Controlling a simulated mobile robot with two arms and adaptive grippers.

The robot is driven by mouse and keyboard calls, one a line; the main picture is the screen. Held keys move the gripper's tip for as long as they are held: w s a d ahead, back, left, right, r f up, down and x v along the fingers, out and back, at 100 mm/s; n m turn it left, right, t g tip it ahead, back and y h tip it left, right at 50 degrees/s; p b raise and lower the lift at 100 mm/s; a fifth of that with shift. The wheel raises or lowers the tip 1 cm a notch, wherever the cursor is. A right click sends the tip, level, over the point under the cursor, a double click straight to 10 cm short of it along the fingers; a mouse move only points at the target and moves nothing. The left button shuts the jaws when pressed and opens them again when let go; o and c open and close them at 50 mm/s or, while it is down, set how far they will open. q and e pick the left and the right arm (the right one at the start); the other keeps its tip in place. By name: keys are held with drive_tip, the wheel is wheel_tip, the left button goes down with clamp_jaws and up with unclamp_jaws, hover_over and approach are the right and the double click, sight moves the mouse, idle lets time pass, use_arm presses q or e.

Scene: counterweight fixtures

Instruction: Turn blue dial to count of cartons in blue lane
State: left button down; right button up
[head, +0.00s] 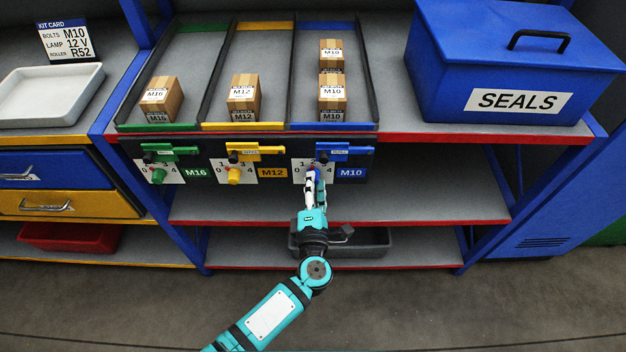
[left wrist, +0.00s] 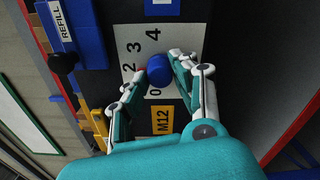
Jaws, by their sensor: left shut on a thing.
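The blue dial (left wrist: 159,70) shows between my left fingertips in the left wrist view, on a white plate (left wrist: 128,47) numbered 0 to 4. My left gripper (left wrist: 159,68) is shut on the dial. One finger covers part of the scale near 1, and I cannot tell which number the dial points to. In the head view my left gripper (head: 315,178) reaches the M10 panel and mostly hides the dial. The blue lane (head: 350,40) holds two visible M10 cartons, one in front (head: 332,100) and one behind (head: 332,50). My right gripper is not in view.
Green (head: 157,176) and yellow (head: 234,175) dials sit to the left on the same panel. Each of their lanes holds one visible carton. A blue refill lever (head: 345,153) is just above the blue dial. A blue SEALS box (head: 450,85) stands right of the lanes.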

use_arm(q)
drive_tip(key=shift+f+m, duration=0.1)
drive_tip(key=shift+m, duration=0.5)
drive_tip(key=c, duration=1)
unclamp_jaws()
drive_tip(key=s, duration=1.2)
